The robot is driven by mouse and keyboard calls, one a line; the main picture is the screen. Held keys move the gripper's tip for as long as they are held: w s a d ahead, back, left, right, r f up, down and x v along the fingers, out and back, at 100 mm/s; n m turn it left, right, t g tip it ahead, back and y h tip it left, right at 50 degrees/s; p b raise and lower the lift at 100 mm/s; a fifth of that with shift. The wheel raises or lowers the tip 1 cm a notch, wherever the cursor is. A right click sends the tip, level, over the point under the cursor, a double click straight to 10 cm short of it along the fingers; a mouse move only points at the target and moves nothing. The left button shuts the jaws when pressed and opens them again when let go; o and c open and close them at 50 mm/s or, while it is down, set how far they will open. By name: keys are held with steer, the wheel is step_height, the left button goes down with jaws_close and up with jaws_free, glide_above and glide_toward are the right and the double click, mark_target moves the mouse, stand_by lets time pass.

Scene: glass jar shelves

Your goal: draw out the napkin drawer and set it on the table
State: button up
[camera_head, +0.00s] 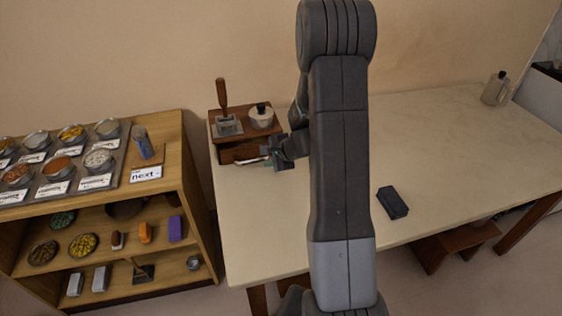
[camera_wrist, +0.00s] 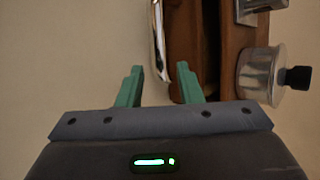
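A small brown wooden box (camera_head: 222,153) stands at the table's back left corner. A drawer front (camera_wrist: 182,45) with a pale metal handle (camera_wrist: 158,40) is on its near side; the handle also shows in the head view (camera_head: 250,161). In the wrist view a dark strip lies between the drawer front and the box body, so the drawer looks slightly out. My gripper (camera_wrist: 160,74) is open, its green fingertips on either side of the handle's end, with gaps visible. In the head view my gripper (camera_head: 270,162) is at the handle's right end. The drawer's contents are hidden.
A tamper-like tool (camera_head: 222,95) and a metal pot (camera_head: 261,115) stand on the box. A dark block (camera_head: 392,202) lies on the pale table (camera_head: 450,150), otherwise largely clear. A jug (camera_head: 495,88) stands far right. A wooden shelf (camera_head: 190,195) stands close left.

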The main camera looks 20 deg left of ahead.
mark_target(261, 159)
steer(key=shift+x, duration=3.5)
jaws_close()
